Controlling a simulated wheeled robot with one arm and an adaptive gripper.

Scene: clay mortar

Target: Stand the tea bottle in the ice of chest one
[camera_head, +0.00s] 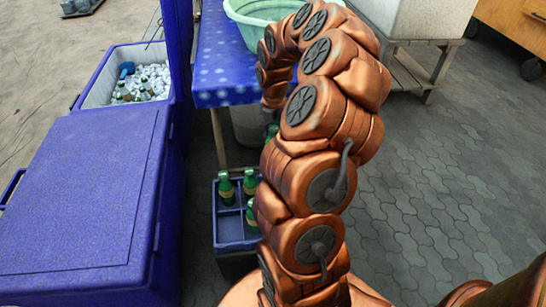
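An open blue chest (97,88) at the upper left holds white ice (152,78) with several green bottles (143,90) in it. A second blue chest (75,200), with its lid shut, fills the lower left. I see no label showing which is chest one. A blue crate (231,228) on the ground left of my arm holds several green bottles with pale labels (226,188); I cannot tell whether one is the tea bottle. My copper arm arches over and points down above the crate. My gripper (271,130) is mostly hidden behind the arm, and its fingers cannot be made out.
A blue spotted table (222,70) stands behind the crate, with a pale green basin (248,25) on it. A blue scoop (127,69) lies in the ice. The open chest's raised lid (178,45) stands beside the table.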

